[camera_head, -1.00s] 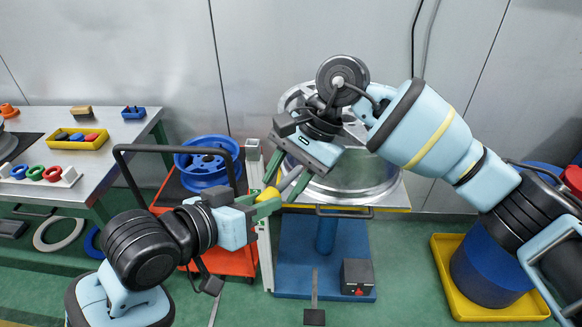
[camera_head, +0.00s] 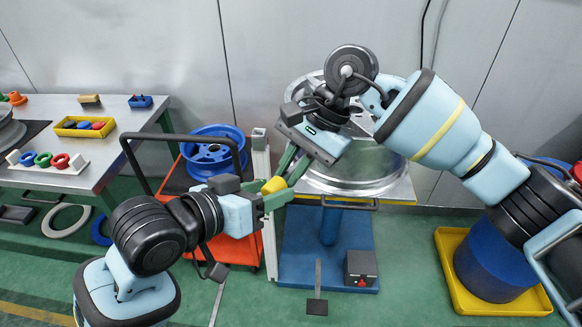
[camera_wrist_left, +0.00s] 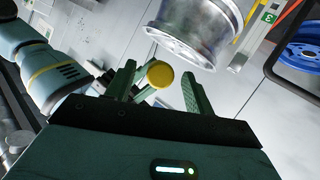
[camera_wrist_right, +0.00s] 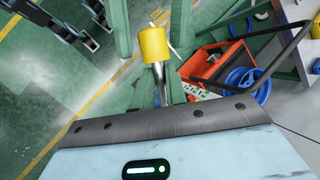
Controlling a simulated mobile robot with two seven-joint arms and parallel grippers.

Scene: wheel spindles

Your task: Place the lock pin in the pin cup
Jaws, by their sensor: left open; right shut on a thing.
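The lock pin has a yellow head (camera_head: 273,186) and a silver shaft (camera_wrist_right: 160,82). My right gripper (camera_head: 288,172) is shut on the pin, with the shaft pointing back towards its palm in the right wrist view. My left gripper (camera_head: 268,198) is open close to the yellow head, which also shows as a round yellow end (camera_wrist_left: 160,74) between the left fingers in the left wrist view. I cannot tell whether the left fingers touch it. The pin is in the air in front of the silver wheel. I cannot clearly pick out the pin cup.
The silver wheel (camera_head: 382,165) sits on a stand with a blue base (camera_head: 338,240). A blue wheel (camera_head: 211,150) rests on an orange cart with a black handle. At left, a table (camera_head: 88,171) bears a yellow tray (camera_head: 66,130), coloured rings and a blue holder (camera_head: 141,101).

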